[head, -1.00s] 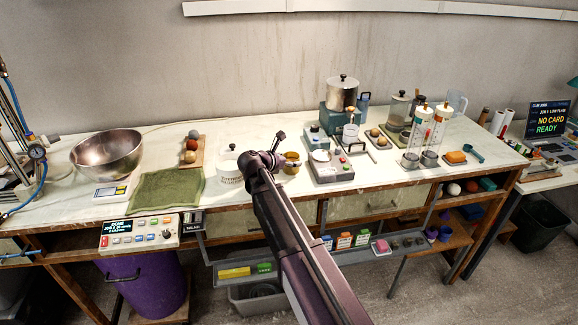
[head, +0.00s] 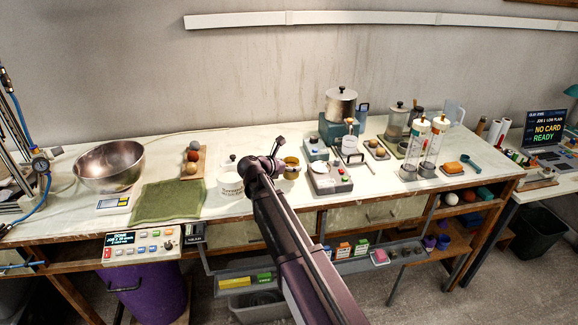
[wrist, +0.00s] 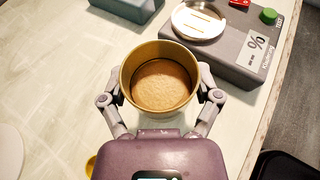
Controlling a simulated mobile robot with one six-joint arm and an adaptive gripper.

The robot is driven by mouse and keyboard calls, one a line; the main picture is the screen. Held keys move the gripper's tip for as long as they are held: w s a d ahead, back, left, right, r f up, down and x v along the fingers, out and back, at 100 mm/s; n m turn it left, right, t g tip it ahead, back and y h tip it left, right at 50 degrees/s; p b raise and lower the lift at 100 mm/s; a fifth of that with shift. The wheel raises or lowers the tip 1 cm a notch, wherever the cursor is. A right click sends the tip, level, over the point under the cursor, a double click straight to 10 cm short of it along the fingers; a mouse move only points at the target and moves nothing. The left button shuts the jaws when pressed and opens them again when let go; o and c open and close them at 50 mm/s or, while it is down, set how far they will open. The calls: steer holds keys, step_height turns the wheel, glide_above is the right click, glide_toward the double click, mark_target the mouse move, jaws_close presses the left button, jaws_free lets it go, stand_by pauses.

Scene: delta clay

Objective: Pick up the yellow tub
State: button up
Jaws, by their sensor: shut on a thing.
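The yellow tub (wrist: 127,76) is a round mustard-yellow cup with a tan-brown filling, seen from above in the wrist view. My gripper (wrist: 162,92) has one finger on each side of it and is shut on it. In the head view the yellow tub (head: 291,165) shows just right of my wrist, partly hidden by my arm. Whether its base touches the worktop cannot be told.
A grey device with a round metal pan (wrist: 199,20) stands just beyond the tub; it also shows in the head view. A white lidded pot (head: 229,182) stands left of my wrist. A green mat (head: 168,200) and steel bowl (head: 110,166) lie farther left.

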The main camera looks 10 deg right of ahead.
steer(key=shift+s+d+r, duration=0.1)
steer(key=shift+s+r, duration=0.2)
steer(key=shift+r, duration=0.25)
steer(key=s+d, duration=0.1)
steer(key=s, duration=0.6)
steer(key=s+d+r+p, duration=0.1)
steer(key=s+d, duration=0.1)
steer(key=s, duration=0.6)
steer(key=shift+d, duration=0.25)
step_height(320, 180, up, 3)
steer(key=p, duration=0.3)
steer(key=shift+r+p, duration=0.2)
steer(key=shift+p, duration=0.15)
